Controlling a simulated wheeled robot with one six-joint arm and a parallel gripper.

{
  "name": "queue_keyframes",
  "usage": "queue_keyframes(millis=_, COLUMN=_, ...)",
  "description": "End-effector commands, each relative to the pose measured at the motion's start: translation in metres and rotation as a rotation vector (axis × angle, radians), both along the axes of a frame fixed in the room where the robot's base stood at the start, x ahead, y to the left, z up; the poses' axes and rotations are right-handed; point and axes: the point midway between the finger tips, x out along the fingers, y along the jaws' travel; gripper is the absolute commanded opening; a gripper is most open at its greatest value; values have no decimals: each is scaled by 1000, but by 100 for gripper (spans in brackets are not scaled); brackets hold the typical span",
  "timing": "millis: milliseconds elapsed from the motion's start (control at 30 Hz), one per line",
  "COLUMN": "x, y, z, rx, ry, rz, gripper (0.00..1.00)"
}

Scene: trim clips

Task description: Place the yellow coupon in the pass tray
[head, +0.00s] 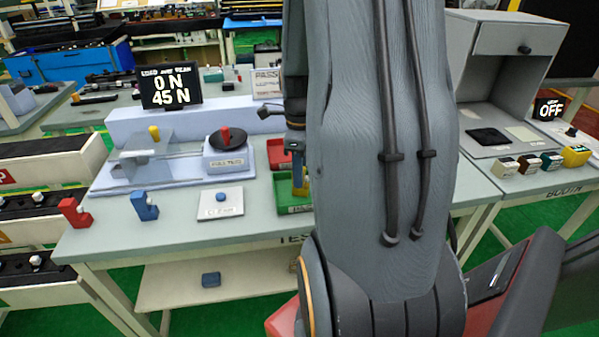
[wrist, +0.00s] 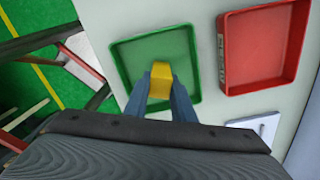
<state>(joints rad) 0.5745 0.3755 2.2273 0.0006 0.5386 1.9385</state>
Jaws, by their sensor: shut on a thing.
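The yellow coupon (wrist: 161,77) is between the blue fingers of my gripper (wrist: 160,85) in the wrist view. My gripper is shut on it. Both are over the green tray (wrist: 125,50), inside its outline. In the head view the yellow coupon (head: 299,188) shows low at the green tray (head: 293,208), partly hidden by my arm. I cannot tell whether the coupon touches the tray floor. The green tray has a label on its front that is too small to read, and nothing else shows in it.
A red tray (wrist: 222,55) stands beside the green one. A red coupon (head: 74,212) and a blue coupon (head: 145,206) stand at the table's left front. A white plate with a blue knob (head: 221,198) and a dial unit (head: 229,158) stand left of the trays.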

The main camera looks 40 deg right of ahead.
Motion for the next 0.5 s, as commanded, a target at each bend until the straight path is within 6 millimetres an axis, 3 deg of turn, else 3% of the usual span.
queue_keyframes(millis=67, x=0, y=0, z=-3, rx=0, ry=0, rz=0, gripper=0)
queue_keyframes(millis=100, x=0, y=0, z=-3, rx=0, ry=0, rz=0, gripper=26)
queue_keyframes(millis=200, x=0, y=0, z=-2, rx=0, ry=0, rz=0, gripper=41)
queue_keyframes(millis=500, x=0, y=0, z=-1, rx=0, ry=0, rz=0, gripper=41)
